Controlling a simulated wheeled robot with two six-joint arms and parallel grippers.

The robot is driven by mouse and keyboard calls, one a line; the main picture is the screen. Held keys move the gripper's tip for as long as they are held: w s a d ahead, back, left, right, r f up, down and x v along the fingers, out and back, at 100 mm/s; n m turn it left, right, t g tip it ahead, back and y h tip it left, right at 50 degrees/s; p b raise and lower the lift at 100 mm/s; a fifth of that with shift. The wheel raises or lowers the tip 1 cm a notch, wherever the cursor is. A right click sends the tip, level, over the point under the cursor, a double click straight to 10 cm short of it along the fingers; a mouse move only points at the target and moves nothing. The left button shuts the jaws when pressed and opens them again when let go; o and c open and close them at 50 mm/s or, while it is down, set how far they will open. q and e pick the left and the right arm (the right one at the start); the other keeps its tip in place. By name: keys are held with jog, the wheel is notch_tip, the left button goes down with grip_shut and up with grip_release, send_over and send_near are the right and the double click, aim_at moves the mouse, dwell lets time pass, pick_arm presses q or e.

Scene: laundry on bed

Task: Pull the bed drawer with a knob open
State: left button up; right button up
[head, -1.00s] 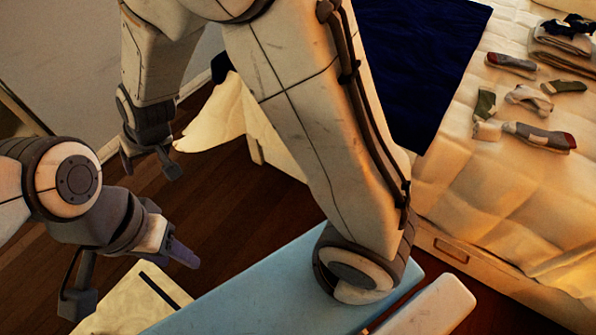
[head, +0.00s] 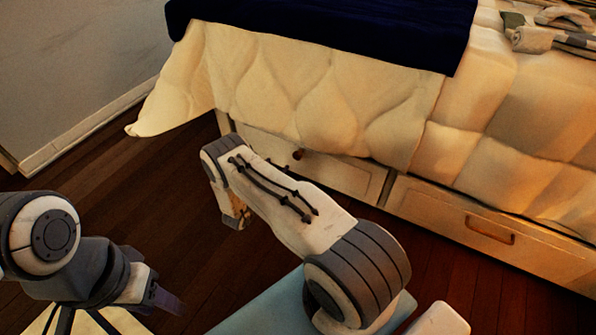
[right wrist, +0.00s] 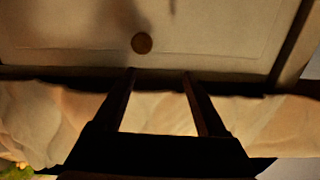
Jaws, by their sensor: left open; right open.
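The bed drawer with a knob (head: 345,178) is under the quilt's edge; its front looks flush with the bed frame. Its round dark knob (head: 298,155) sits near the top of the front. In the right wrist view the knob (right wrist: 142,42) shows just beyond the fingertips, a little left of the middle between them. My right gripper (right wrist: 160,72) is open and empty, apart from the knob. In the head view its fingers are mostly hidden behind my right forearm. My left gripper (head: 118,315) is open and empty at the lower left, far from the drawer.
A second drawer with a bar handle (head: 490,231) is to the right, also looking shut. A cream quilt (head: 270,85) hangs over the bed side, partly over the knob drawer's top. Dark wooden floor (head: 180,215) is clear before the bed. Socks (head: 532,38) lie on the bed.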

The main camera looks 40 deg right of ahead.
aim_at(296, 157)
jog(key=shift+g+h, duration=0.4)
jog(key=shift+h, duration=0.2)
jog(key=d+b, duration=0.1)
jog(key=d, duration=0.2)
jog(key=w+d+f+b, duration=0.1)
jog(key=d+b, duration=0.1)
jog(key=d, duration=0.1)
jog(key=d+f+b, duration=0.1)
jog(key=d+b, duration=0.1)
jog(key=d, duration=0.2)
jog(key=shift+w+f, duration=0.15)
jog(key=shift+f, duration=0.05)
jog(key=shift+w+d+r, duration=0.1)
jog(key=shift+w+d, duration=0.15)
jog(key=shift+d, duration=0.3)
pick_arm(q)
notch_tip(296, 157, down, 6)
jog(key=shift+f, duration=0.2)
jog(key=shift+a, duration=0.1)
pick_arm(e)
grip_shut()
